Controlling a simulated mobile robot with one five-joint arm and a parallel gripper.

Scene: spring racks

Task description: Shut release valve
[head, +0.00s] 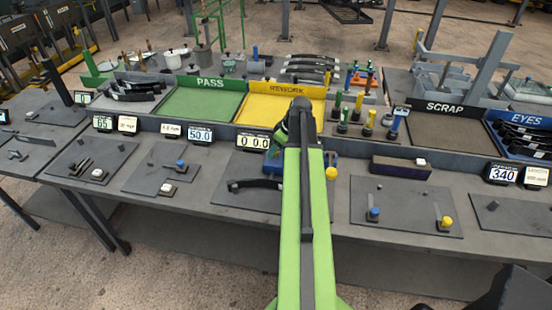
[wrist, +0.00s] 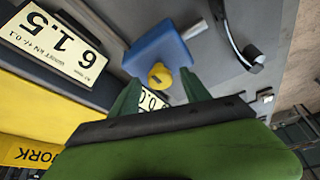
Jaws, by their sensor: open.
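A yellow knob (wrist: 160,75), which looks like the release valve, sits on a blue block (wrist: 158,48) with a silver rod (wrist: 194,29) at its side. In the head view the yellow knob (head: 331,173) shows just right of my arm, with part of the blue block (head: 332,160) above it. My gripper (wrist: 159,78) is open, its two green fingers apart and the knob showing between their tips. I cannot tell how far the tips are from the knob or whether they touch it. The knob's turn position is unclear.
A black curved part (wrist: 233,38) lies close to the blue block. The green PASS tray (head: 200,103) and yellow REWORK tray (head: 280,107) lie behind. Colored-handled tools (head: 358,107) stand to the right.

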